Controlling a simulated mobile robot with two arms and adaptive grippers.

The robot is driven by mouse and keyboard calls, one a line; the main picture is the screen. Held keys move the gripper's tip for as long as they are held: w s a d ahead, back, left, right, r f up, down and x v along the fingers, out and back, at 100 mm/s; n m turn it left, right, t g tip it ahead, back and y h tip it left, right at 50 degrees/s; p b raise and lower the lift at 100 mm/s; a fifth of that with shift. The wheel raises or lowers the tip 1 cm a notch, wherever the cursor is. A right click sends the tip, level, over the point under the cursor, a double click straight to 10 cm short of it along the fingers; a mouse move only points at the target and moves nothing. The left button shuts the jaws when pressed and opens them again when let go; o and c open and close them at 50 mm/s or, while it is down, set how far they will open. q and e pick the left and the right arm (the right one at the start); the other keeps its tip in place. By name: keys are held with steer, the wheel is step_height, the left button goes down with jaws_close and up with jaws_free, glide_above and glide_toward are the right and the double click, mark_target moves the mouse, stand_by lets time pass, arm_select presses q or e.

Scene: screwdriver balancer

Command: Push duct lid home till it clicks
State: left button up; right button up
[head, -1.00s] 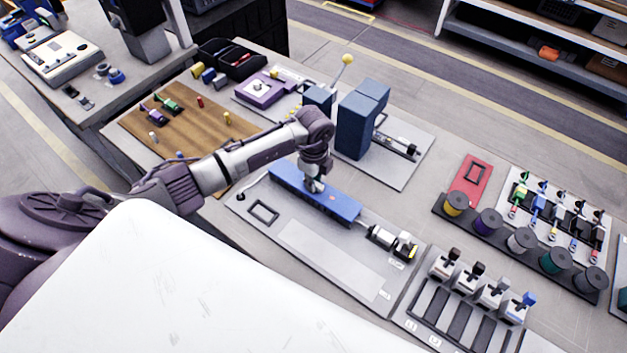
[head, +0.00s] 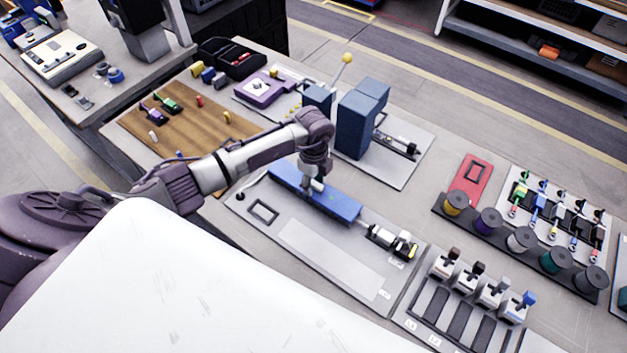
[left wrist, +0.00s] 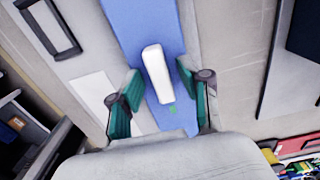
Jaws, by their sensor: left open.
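A long blue bar (head: 338,207), the duct with its lid, lies across the grey board (head: 290,262). It also shows in the left wrist view (left wrist: 141,18). A white block (left wrist: 157,72) sits on the blue surface, with a small green mark beside it. In the head view the white block (head: 318,185) shows just beside my fingers. My left gripper (head: 308,184) is over the middle of the bar. In the left wrist view its green-padded fingers (left wrist: 157,80) are open, one on each side of the white block. I cannot tell whether they touch the bar. My right gripper is not in view.
A small motor-like unit (head: 391,242) stands at the bar's right end. A black rectangular frame (head: 263,211) lies on the board. Blue-grey blocks (head: 356,122) stand behind the arm. Spools (head: 521,240) and lever units (head: 492,290) are to the right.

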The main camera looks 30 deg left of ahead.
arm_select(q)
step_height(320, 180, up, 12)
stand_by(0.6)
stand_by(0.4)
